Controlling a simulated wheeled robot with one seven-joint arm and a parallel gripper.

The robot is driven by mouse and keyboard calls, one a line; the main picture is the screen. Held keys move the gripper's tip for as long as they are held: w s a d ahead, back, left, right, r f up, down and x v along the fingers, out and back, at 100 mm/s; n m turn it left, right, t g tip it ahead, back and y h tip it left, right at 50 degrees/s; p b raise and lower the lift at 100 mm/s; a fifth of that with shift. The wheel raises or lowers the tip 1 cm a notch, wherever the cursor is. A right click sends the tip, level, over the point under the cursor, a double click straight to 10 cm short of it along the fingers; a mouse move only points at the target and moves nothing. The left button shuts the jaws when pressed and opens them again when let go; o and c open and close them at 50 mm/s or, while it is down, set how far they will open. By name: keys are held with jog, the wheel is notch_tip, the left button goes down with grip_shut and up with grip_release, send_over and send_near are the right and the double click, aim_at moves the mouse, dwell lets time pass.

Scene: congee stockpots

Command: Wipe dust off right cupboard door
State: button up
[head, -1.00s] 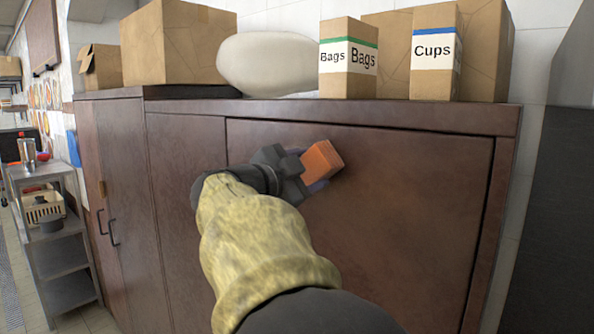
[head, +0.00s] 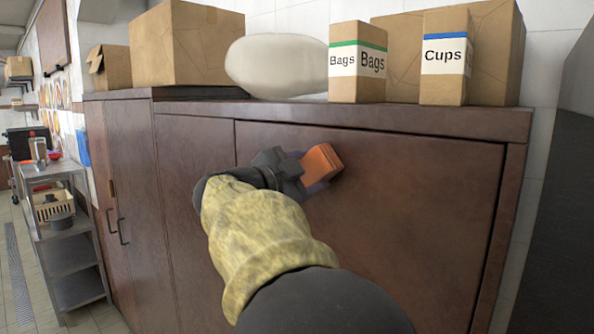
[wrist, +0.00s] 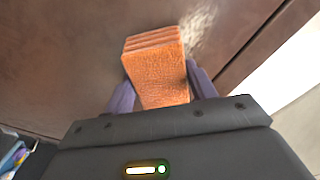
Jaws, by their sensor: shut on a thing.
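The right cupboard door (head: 400,215) is a wide, brown panel. My gripper (head: 305,170) is in front of its upper left part, shut on an orange block (head: 322,165) that looks like a sponge. In the wrist view the orange sponge (wrist: 156,75) sits between my two purple fingers (wrist: 160,90), its far end at or very close to the brown door surface (wrist: 70,60). I cannot tell for sure whether it touches. A paler, dusty-looking patch (wrist: 200,28) shows on the door just beyond the sponge. My arm hides the door's lower left part.
On the cupboard top stand cardboard boxes (head: 187,45), a white sack (head: 276,68), a Bags box (head: 357,62) and a Cups box (head: 446,58). A grey shelf cart (head: 65,240) stands at far left. A dark panel (head: 555,200) is at right.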

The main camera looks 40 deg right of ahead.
jog(key=shift+w, duration=0.75)
jog(key=shift+w+a+p, duration=0.2)
jog(key=shift+w+p, duration=0.7)
jog(key=shift+w, duration=0.9)
jog(key=shift+w, duration=0.1)
jog(key=w+p, duration=0.1)
jog(key=w, duration=0.2)
jog(key=shift+w+a+p, duration=0.15)
jog(key=shift+w+p, duration=0.05)
jog(key=shift+p, duration=0.15)
jog(key=shift+a, duration=0.1)
